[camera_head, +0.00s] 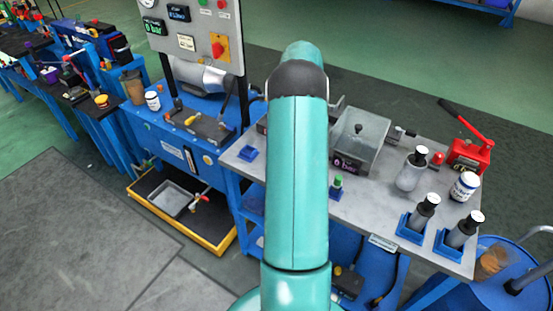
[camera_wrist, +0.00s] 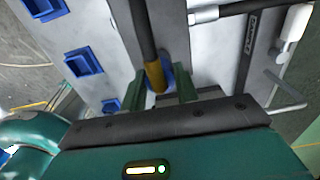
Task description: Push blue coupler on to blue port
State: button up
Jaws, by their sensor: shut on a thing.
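In the wrist view my gripper (camera_wrist: 164,88) has its two green fingers on either side of a hose end. It is shut on this coupler, which shows a brass-coloured sleeve (camera_wrist: 155,76) on a black hose (camera_wrist: 142,25). A blue round part (camera_wrist: 169,74) shows right beside and behind the sleeve, between the fingers. I cannot tell if this blue part belongs to the coupler or to the port, or if the two touch. In the head view my teal arm reaches over the grey bench and hides my gripper and the coupler.
The grey bench top (camera_head: 355,205) holds a metal box (camera_head: 361,143), a red lever pump (camera_head: 470,152), a white-labelled jar (camera_head: 464,187) and dark cylinders in blue holders (camera_head: 419,220). In the wrist view, blue square holders (camera_wrist: 83,62) lie left and a silver fitting (camera_wrist: 204,14) lies close by.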

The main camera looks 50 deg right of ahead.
jog(key=shift+f, duration=0.2)
jog(key=o, duration=1.1)
jog(key=shift+r, duration=0.15)
jog(key=shift+r, duration=2.35)
notch_tip(320, 180, up, 14)
jog(key=shift+f, duration=0.1)
